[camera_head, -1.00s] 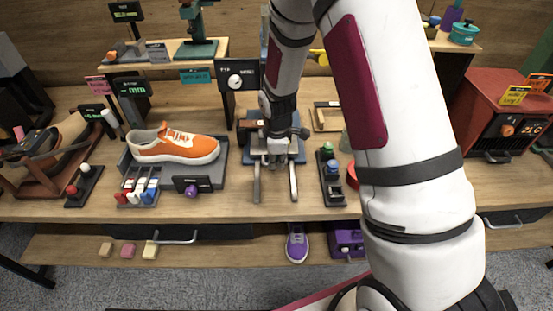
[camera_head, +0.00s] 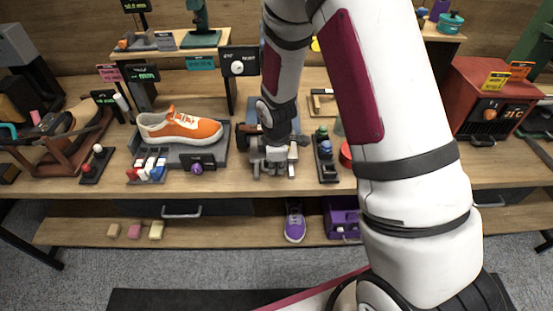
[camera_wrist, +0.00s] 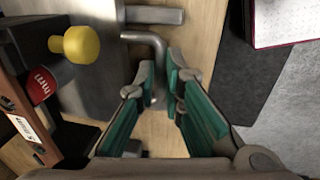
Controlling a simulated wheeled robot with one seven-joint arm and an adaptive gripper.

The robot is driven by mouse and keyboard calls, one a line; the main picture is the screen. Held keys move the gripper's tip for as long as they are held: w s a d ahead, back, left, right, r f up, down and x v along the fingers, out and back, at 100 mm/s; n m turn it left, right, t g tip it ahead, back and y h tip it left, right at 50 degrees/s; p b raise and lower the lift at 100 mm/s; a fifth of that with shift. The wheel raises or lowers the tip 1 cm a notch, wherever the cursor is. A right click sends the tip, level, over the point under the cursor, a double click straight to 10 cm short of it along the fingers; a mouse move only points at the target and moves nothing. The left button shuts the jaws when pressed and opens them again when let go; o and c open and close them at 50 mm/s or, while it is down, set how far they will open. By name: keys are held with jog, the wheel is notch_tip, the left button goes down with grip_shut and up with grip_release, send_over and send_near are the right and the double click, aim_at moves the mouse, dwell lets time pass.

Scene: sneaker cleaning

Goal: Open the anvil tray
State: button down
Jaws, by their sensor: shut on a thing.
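My gripper (camera_head: 274,165) is low at the front of a grey-blue device (camera_head: 248,140) in the middle of the table. The arm hides much of the device in the head view. In the wrist view the teal-padded fingers of my gripper (camera_wrist: 161,75) stand on either side of a bent grey metal handle (camera_wrist: 148,40), and they are shut on it.
A yellow knob (camera_wrist: 80,45) and a red cylinder (camera_wrist: 46,84) are close on the left in the wrist view. An orange sneaker (camera_head: 180,128) stands left of the device. A rack with green and blue knobs (camera_head: 326,155) stands close on the right.

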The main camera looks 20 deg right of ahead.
jog(key=shift+s+a+p, duration=0.15)
jog(key=shift+s+a, duration=0.05)
jog(key=shift+s, duration=0.3)
jog(key=shift+s+a+p, duration=0.15)
jog(key=shift+s, duration=0.35)
jog(key=c, duration=1.7)
grip_release()
jog(key=r, duration=0.4)
jog(key=s+r, duration=0.1)
jog(key=r, duration=0.3)
jog(key=s+r, duration=0.1)
jog(key=r, duration=0.3)
jog(key=shift+a, duration=0.25)
jog(key=shift+f, duration=0.1)
